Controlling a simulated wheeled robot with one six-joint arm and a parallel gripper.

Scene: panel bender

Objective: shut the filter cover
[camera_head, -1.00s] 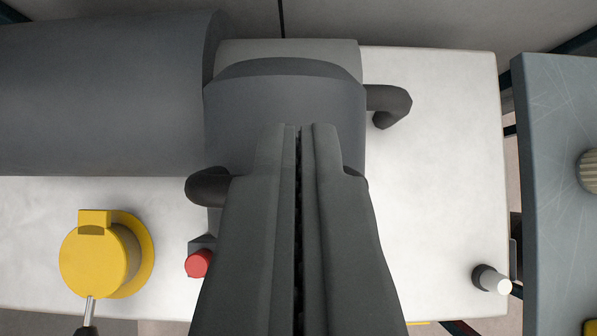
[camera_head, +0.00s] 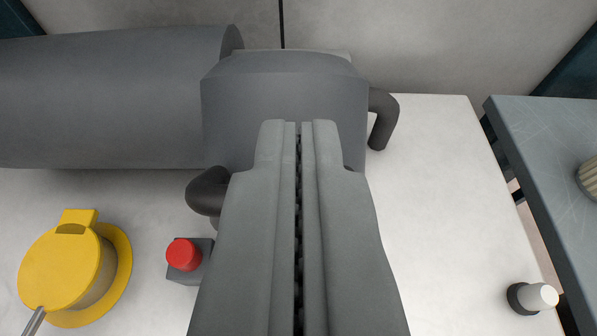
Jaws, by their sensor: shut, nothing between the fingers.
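My gripper (camera_head: 299,128) is shut and empty, its fingertips in front of a grey box-like housing (camera_head: 285,100) in the middle of the view. I cannot tell whether the tips touch it. A large grey cylinder (camera_head: 110,105) adjoins the housing on the left. Dark curved pipes or handles stick out on the right (camera_head: 383,118) and lower left (camera_head: 207,192) of the housing. A round yellow part (camera_head: 62,268) with a tab on its rim sits at the lower left. I cannot tell for certain which part is the filter cover. My gripper hides the housing's lower part.
A red button (camera_head: 184,254) on a grey block stands between the yellow part and my gripper. A white-topped knob (camera_head: 538,297) is at the lower right. A scratched grey-blue panel (camera_head: 550,165) edges the right side.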

